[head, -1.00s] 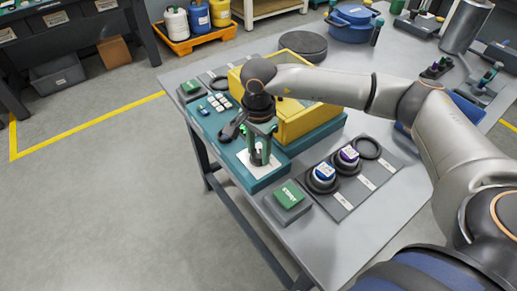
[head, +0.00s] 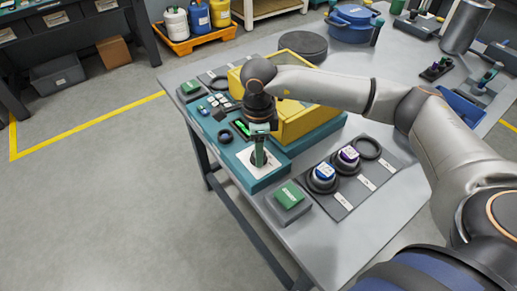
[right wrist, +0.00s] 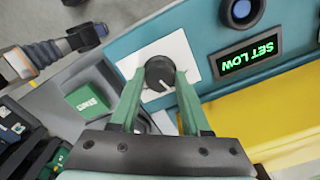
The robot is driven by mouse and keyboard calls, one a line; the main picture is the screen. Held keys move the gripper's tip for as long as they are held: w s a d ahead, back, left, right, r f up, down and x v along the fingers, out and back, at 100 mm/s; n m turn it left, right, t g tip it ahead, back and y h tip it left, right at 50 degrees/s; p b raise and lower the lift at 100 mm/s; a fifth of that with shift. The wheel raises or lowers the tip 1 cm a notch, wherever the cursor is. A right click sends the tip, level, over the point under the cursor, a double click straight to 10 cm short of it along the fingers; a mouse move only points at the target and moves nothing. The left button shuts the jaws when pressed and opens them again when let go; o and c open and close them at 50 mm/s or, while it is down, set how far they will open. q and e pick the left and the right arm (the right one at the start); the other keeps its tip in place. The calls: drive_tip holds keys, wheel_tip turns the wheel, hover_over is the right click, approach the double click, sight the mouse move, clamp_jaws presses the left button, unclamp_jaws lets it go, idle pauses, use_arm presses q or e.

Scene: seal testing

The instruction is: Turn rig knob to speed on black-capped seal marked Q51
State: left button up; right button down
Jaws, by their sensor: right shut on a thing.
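The rig knob (right wrist: 160,74) is dark and round with a white pointer line, on a white plate (right wrist: 182,48). My right gripper (right wrist: 160,80) is shut on it, its green fingers on both sides; in the head view the right gripper (head: 259,150) points down at the plate. The rig display (right wrist: 248,50) reads SET LOW in green. On a grey mat (head: 341,200), one seal has a blue-and-white cap (head: 323,171) and another a purple-and-white cap (head: 348,154). I cannot read Q51 or make out a black cap. My left gripper (right wrist: 90,36) seems to show at the upper left, its jaws unclear.
A green-topped block (head: 289,196) stands near the bench's front edge. A yellow-framed box (head: 296,120) sits on the rig right behind the gripper. A bare black ring (head: 367,147) lies on the mat. A dark round disc (head: 303,46) lies behind.

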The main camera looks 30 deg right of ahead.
drive_tip(key=m, duration=0.7)
drive_tip(key=shift+m+p, duration=0.3)
unclamp_jaws()
